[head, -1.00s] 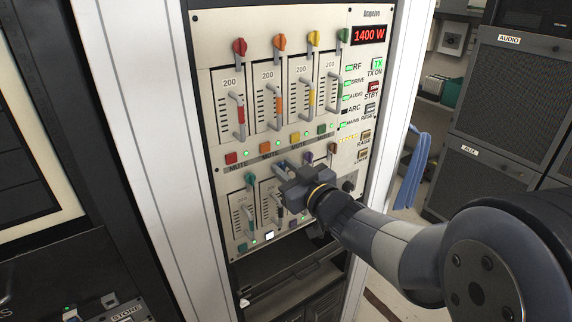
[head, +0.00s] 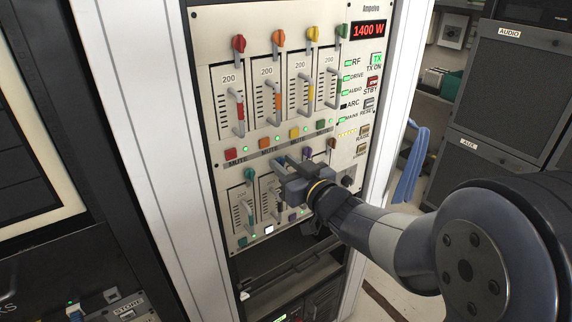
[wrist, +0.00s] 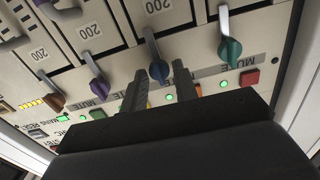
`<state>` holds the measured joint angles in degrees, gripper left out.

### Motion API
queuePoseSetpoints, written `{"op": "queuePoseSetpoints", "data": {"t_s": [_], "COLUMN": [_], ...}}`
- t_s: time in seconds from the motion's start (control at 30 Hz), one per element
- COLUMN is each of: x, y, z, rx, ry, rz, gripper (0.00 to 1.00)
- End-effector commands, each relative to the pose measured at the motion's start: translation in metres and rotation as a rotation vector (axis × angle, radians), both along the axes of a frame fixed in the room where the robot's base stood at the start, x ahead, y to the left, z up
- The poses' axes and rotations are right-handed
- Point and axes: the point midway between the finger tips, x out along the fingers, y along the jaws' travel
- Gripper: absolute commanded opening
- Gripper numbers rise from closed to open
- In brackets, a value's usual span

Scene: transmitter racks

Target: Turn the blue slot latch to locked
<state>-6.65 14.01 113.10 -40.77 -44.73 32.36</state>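The blue slot latch (wrist: 153,48) shows in the wrist view as a slim dark-bluish handle in the lower row, between the purple latch (wrist: 92,75) and the teal latch (wrist: 230,48). Its end lies between the two fingertips of my gripper (wrist: 160,72). The fingers are apart, one on each side of it; I cannot tell whether either touches it. In the head view my gripper (head: 283,163) is at the lower row of the panel, and its body hides most of the blue latch.
The transmitter panel (head: 345,90) has upper slots with red, orange, yellow and green latches. Handles stick out from the slots. Coloured mute buttons (head: 230,154) sit just above the lower row. A brown latch (head: 332,144) is to the right. A dark opening lies below the panel.

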Motion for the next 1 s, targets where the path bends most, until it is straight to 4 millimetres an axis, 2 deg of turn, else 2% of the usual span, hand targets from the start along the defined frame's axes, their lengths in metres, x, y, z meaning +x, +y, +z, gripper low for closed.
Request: {"op": "queuePoseSetpoints", "data": {"t_s": [0.17,0.53,1.0], "x": [0.000,-0.007,-0.070], "y": [0.000,-0.005,-0.048], "z": [0.001,0.002,0.001], "rx": [0.000,0.000,-0.001], "ry": [-0.002,-0.006,-0.006], "rz": [0.000,0.000,-0.003], "gripper": [0.42,0.42,0.42]}}
